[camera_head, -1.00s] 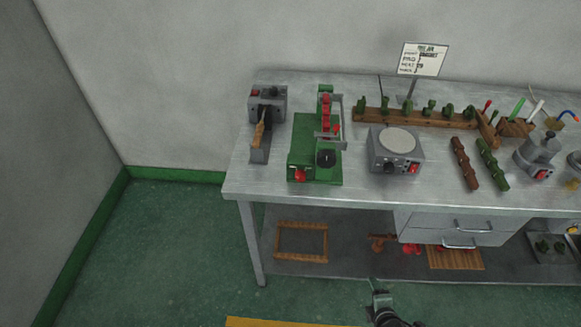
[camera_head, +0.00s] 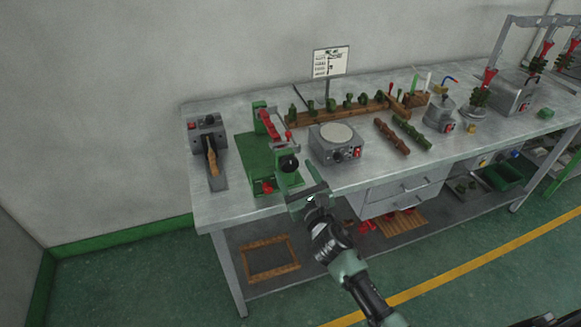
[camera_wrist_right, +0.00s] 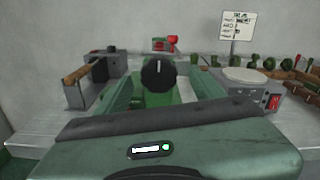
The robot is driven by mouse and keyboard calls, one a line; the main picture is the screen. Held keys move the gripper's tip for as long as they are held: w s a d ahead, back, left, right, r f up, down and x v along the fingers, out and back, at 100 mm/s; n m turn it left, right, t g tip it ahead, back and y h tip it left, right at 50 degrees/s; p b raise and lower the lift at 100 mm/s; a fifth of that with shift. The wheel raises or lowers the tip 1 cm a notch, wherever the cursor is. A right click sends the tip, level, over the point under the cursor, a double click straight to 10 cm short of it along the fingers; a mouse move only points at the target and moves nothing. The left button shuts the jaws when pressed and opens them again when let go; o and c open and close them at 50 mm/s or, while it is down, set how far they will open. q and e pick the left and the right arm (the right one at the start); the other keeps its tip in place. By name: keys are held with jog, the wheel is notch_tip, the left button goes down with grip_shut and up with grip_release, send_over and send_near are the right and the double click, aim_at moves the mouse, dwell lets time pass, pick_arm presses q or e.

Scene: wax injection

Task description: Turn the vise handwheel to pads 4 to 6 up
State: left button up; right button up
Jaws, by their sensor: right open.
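The green vise fixture (camera_head: 262,158) stands on the bench near its front left part. Its round black handwheel (camera_head: 289,164) faces the front; in the right wrist view the handwheel (camera_wrist_right: 158,76) is ahead at the centre, with a short white mark near its top. Red parts (camera_head: 268,125) sit on the fixture's upper arm. My right gripper (camera_head: 308,194) is open and empty, just in front of and below the handwheel, apart from it. Pad numbers cannot be read. My left gripper is not in view.
A grey device with a wooden handle (camera_head: 212,158) stands left of the vise. A hot plate (camera_head: 338,145) with a red switch stands close on the right. Behind are a wooden rack (camera_head: 330,112) and a sign (camera_head: 329,62). Below the bench front are drawers (camera_head: 400,190).

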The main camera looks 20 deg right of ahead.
jog(key=shift+w+a+r, duration=0.1)
jog(key=shift+w, duration=0.55)
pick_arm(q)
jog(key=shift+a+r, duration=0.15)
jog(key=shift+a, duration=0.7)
pick_arm(e)
jog(key=shift+w, duration=0.6)
jog(key=c, duration=1.4)
jog(key=shift+o, duration=0.2)
